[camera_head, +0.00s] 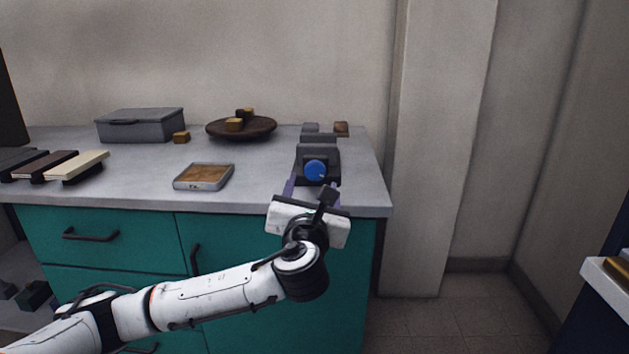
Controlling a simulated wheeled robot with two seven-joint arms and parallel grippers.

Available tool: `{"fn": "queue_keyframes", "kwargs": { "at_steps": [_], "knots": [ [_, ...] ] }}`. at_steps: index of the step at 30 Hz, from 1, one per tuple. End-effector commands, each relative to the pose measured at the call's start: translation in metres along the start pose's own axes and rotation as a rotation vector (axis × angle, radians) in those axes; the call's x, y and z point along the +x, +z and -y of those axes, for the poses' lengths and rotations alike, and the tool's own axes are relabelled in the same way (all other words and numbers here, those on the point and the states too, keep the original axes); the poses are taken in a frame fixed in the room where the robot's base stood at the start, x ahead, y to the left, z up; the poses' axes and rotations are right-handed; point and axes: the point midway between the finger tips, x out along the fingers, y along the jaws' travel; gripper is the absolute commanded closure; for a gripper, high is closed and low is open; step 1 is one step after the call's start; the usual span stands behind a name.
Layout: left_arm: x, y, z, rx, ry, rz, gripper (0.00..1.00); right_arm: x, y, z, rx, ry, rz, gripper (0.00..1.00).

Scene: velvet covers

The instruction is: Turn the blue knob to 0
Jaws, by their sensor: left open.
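The blue knob (315,170) is round and sits on the front of a dark grey device (318,154) near the right end of the counter. A small light mark shows on the knob's right side; I cannot read any numbers around it. My left gripper (314,190) is open at the counter's front edge, just in front of the device. Its two purplish fingers point toward the device, one on each side below the knob. The gap between fingers and knob is hard to judge. My right gripper is not in view.
The grey counter (262,178) has teal drawers below. A shallow framed tray (204,177) lies left of the device. Farther back are a round dark plate (262,132) with small blocks and a grey box (140,126). A wall pillar (440,150) stands right of the counter.

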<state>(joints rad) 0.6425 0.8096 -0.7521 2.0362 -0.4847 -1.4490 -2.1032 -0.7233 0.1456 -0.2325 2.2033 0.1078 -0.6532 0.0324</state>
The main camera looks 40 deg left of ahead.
Motion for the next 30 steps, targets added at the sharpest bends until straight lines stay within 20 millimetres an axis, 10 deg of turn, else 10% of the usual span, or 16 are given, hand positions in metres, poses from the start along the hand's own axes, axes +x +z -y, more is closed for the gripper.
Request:
{"fn": "queue_keyframes", "kwargs": {
  "at_steps": [10, 23, 30],
  "knots": [
    [0.058, -0.002, 0.001, -0.003, -0.001, -0.001, 0.44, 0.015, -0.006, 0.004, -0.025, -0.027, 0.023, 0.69],
    [0.069, -0.001, 0.001, -0.004, -0.003, -0.002, 0.44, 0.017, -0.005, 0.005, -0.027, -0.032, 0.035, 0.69],
    [0.068, -0.001, 0.001, -0.004, -0.003, -0.002, 0.85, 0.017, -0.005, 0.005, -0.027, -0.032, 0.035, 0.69]
  ]
}}
